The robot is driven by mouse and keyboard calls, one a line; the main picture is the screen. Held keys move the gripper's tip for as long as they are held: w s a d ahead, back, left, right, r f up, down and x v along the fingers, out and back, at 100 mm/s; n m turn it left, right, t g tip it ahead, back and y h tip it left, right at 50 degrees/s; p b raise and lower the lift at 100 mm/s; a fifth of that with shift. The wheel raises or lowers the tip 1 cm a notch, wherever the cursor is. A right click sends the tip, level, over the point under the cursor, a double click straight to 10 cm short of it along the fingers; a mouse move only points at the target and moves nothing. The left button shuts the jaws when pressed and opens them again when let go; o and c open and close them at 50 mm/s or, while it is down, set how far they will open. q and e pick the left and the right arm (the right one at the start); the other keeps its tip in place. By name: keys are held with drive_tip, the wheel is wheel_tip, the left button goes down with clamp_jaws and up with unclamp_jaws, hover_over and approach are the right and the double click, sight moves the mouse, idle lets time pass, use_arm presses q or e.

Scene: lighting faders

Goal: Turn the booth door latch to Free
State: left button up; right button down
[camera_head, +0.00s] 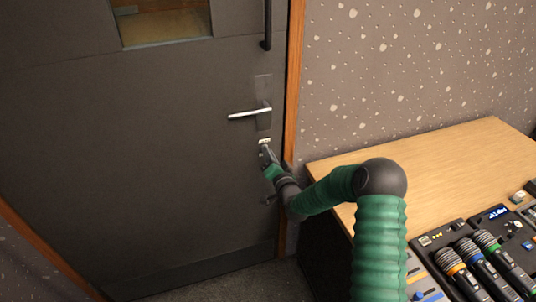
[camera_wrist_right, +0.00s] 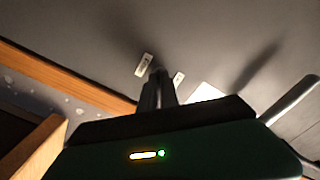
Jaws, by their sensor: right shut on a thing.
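The dark grey booth door (camera_head: 150,150) stands on the left of the head view. Its latch (camera_head: 264,141) is a small pale plate below the lever handle. My right gripper (camera_head: 265,153) reaches the door just under that plate and is shut on the latch's turning part, which the fingers mostly hide. In the wrist view my right gripper (camera_wrist_right: 158,78) points at the door, with small light plates (camera_wrist_right: 144,65) beside its tips. The latch's wording is too small to read. My left gripper is not in view.
The silver lever handle (camera_head: 248,113) sits just above the gripper, and a black pull bar (camera_head: 266,25) is higher up. The wooden door frame (camera_head: 293,80) is close on the right. A wooden desk (camera_head: 450,155) holds a mixing console and microphones (camera_head: 457,270).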

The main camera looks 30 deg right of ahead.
drive_tip(key=shift+s+d+f+m+p, duration=0.1)
drive_tip(key=shift+m+p, duration=0.2)
drive_tip(key=shift+m, duration=1.85)
drive_tip(key=shift+f+m+p, duration=0.1)
drive_tip(key=shift+m+p, duration=0.15)
drive_tip(key=shift+m, duration=1.9)
drive_tip(key=c, duration=1.6)
unclamp_jaws()
drive_tip(key=shift+d, duration=0.1)
drive_tip(key=p+v, duration=0.1)
drive_tip(key=v, duration=1.5)
drive_tip(key=shift+s, duration=0.4)
drive_tip(key=shift+f, duration=0.15)
